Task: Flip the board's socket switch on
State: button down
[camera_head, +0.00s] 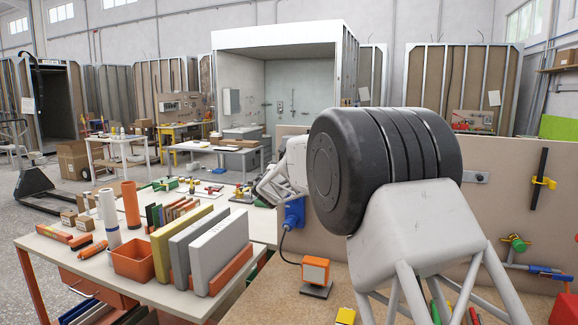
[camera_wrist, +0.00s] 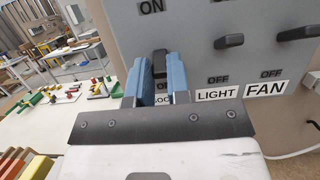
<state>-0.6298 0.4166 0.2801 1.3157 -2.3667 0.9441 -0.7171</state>
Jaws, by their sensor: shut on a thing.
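The grey switch board (camera_wrist: 200,60) fills the upper right of the wrist view, with ON above and OFF below its levers. My gripper (camera_wrist: 163,75) is at the leftmost lever, the socket switch (camera_wrist: 160,58), whose label is partly hidden behind a finger. The blue fingers are shut on this dark lever, one on each side. The lever's exact tilt is hard to tell. The light lever (camera_wrist: 229,41) and fan lever (camera_wrist: 299,33) stand to the right, apart from the fingers. In the head view my arm hides the board's face and the fingertips.
A blue plug (camera_head: 294,213) with a cable leads to an orange box lamp (camera_head: 315,272) on the bench. A tan panel (camera_head: 500,210) rises behind my arm.

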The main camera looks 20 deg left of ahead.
jog(key=shift+w+r+g, duration=0.1)
jog(key=shift+r+g, duration=0.4)
jog(key=shift+g, duration=0.85)
jog(key=shift+w+r+g, duration=0.1)
jog(key=shift+r+g, duration=0.35)
jog(key=shift+g, duration=0.85)
jog(key=shift+r+g, duration=0.5)
jog(key=shift+g, duration=0.85)
jog(key=shift+r+g, duration=0.15)
jog(key=shift+g, duration=0.25)
jog(key=c, duration=1.1)
grip_release()
jog(key=shift+v, duration=3.85)
